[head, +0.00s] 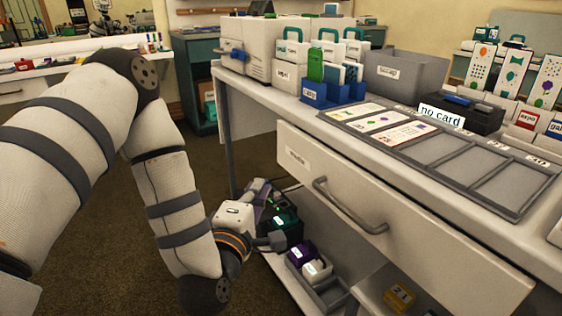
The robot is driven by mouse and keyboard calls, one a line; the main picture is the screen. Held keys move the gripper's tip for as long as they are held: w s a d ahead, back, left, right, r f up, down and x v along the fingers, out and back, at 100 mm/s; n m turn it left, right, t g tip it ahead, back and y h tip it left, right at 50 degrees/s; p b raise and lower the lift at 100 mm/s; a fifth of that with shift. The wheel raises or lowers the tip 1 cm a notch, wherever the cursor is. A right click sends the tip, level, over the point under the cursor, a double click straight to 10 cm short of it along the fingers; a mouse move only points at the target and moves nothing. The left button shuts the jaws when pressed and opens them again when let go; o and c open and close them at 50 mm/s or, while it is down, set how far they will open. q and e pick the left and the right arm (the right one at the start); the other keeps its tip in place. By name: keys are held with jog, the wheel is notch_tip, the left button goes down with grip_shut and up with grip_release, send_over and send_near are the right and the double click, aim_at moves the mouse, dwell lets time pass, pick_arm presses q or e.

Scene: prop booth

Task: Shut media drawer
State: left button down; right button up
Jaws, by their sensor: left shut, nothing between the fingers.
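The media drawer (400,232) is the wide cream front under the right-hand worktop, with a small label at its left and a grey bar handle (345,208). I see no drawer interior, and I cannot tell how far the front stands out. My left gripper (277,240) is shut and empty. It is low, to the left of and below the handle, in front of the lower shelf and apart from the handle in the picture. My right gripper is not in view.
Below, a small grey tray (328,292) and dark green items (283,220) sit on the shelf. Carpet at left is clear.

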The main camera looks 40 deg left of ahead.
aim_at(301, 159)
pick_arm(q)
jog(key=w, duration=0.3)
jog(key=w+a, duration=0.1)
jog(key=w, duration=0.3)
jog(key=w+b, duration=0.1)
jog(key=w, duration=0.3)
jog(key=shift+w+a+r, duration=0.1)
jog(key=shift+a, duration=0.2)
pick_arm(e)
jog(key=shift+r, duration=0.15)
pick_arm(q)
jog(key=w, duration=0.1)
jog(key=w+d, duration=0.1)
jog(key=w, duration=0.1)
jog(key=w+b, duration=0.1)
jog(key=shift+w+d, duration=0.15)
jog(key=shift+d, duration=0.25)
jog(key=shift+w+d, duration=0.1)
jog(key=shift+w, duration=0.05)
jog(key=shift+r, duration=0.15)
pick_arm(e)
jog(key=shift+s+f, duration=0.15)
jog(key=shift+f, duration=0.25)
